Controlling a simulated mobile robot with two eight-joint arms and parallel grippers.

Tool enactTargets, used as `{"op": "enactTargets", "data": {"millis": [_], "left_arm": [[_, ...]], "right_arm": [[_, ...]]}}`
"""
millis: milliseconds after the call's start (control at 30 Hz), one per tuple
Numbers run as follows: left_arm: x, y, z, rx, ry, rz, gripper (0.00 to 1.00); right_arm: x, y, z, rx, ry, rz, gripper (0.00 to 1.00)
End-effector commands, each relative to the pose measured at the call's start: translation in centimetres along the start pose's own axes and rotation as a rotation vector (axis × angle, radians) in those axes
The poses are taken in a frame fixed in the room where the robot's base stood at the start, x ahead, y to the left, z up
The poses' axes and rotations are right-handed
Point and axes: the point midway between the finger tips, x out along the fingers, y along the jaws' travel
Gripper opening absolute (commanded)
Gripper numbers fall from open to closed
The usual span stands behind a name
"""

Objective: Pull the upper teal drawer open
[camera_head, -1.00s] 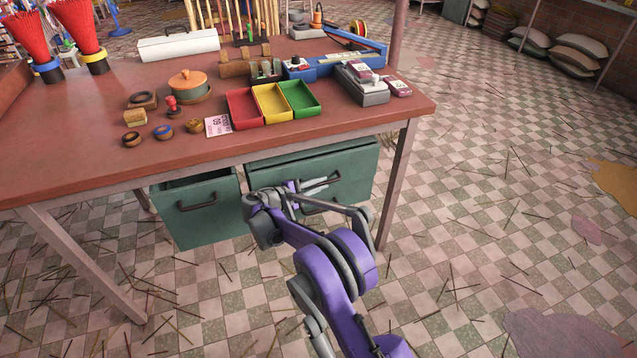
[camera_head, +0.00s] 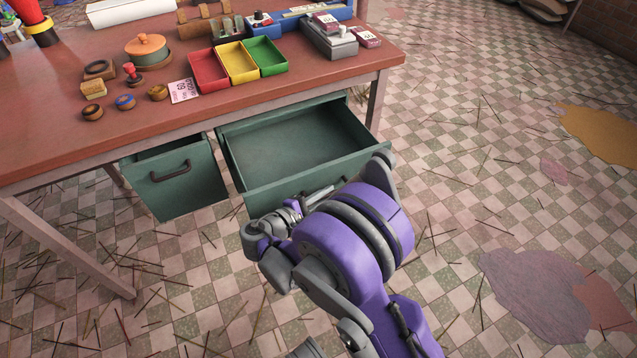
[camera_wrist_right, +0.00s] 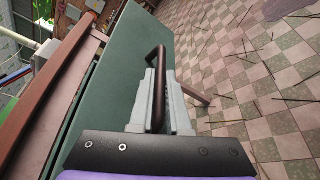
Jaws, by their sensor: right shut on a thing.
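The upper teal drawer (camera_head: 290,145) under the red table is pulled out, and its empty inside shows in the head view. My right gripper (camera_head: 318,194) is at the drawer's front, partly hidden by my purple arm. In the right wrist view, the gripper (camera_wrist_right: 159,100) is shut on the dark bar handle (camera_wrist_right: 155,60) of the teal drawer front (camera_wrist_right: 118,82). My left gripper is not in view.
A second teal drawer (camera_head: 174,180) with a dark handle sits at the left, partly open. The red table (camera_head: 60,135) holds red, yellow and green trays (camera_head: 238,63).

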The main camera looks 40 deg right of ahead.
Motion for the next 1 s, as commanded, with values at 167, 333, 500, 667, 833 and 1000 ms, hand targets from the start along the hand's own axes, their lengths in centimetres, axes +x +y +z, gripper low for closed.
{"op": "enactTargets", "data": {"millis": [167,333,500,667,833,1000], "left_arm": [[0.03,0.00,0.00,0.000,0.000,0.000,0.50],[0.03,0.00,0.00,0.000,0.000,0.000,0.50],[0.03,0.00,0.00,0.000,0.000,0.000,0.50],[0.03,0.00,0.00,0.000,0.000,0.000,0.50],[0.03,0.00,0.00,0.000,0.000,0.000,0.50],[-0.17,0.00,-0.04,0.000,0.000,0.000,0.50]], "right_arm": [[-0.22,-0.34,0.39,0.000,0.000,0.000,0.00],[-0.21,-0.33,0.39,0.000,0.000,0.000,0.00],[-0.21,-0.32,0.37,0.000,0.000,0.000,0.27],[-0.19,-0.31,0.37,0.000,0.000,0.000,0.45],[-0.18,-0.30,0.38,0.000,0.000,0.000,0.45],[-1.04,-0.24,0.34,0.000,0.002,0.001,0.45]]}}
